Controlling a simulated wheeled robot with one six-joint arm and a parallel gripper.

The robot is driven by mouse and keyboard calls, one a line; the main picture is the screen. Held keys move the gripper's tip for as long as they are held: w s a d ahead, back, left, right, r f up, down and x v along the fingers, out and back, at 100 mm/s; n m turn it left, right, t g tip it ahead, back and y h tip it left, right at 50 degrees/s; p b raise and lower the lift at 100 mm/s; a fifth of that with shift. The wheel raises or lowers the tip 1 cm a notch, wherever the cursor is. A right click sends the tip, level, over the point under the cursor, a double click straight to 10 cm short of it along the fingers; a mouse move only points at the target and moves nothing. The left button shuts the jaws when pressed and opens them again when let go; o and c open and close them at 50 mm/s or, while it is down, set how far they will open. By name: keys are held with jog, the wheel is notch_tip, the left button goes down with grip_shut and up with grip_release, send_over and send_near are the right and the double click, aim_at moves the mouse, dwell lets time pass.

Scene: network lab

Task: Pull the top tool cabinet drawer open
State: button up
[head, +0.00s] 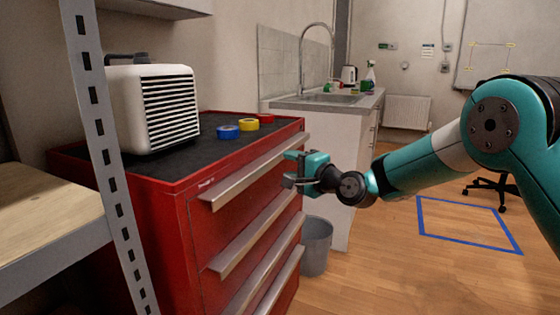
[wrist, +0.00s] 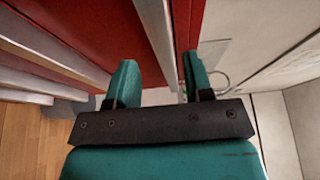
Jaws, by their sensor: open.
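The red tool cabinet (head: 185,230) stands at the left in the head view, its drawers facing right. The top drawer's long pale handle (head: 240,178) runs along the upper front; this drawer looks shut. My gripper (head: 288,170) is open and empty at the far end of that handle, its fingers pointing at the cabinet front. In the wrist view, the pale handle bar (wrist: 155,25) shows between the two spread fingertips of my gripper (wrist: 158,75). I cannot tell whether the fingers touch it.
A white heater-like box (head: 155,108), blue tape (head: 228,132) and yellow tape (head: 249,124) rest on the cabinet top. A metal shelf post (head: 100,130) stands at left. A grey bin (head: 316,245) is by the sink counter (head: 345,105). The floor at right is mostly free.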

aim_at(277, 161)
jog(key=x, duration=0.4)
jog(key=shift+w+a, duration=0.25)
jog(key=shift+a, duration=0.05)
grip_shut()
jog(key=shift+s+f, duration=0.1)
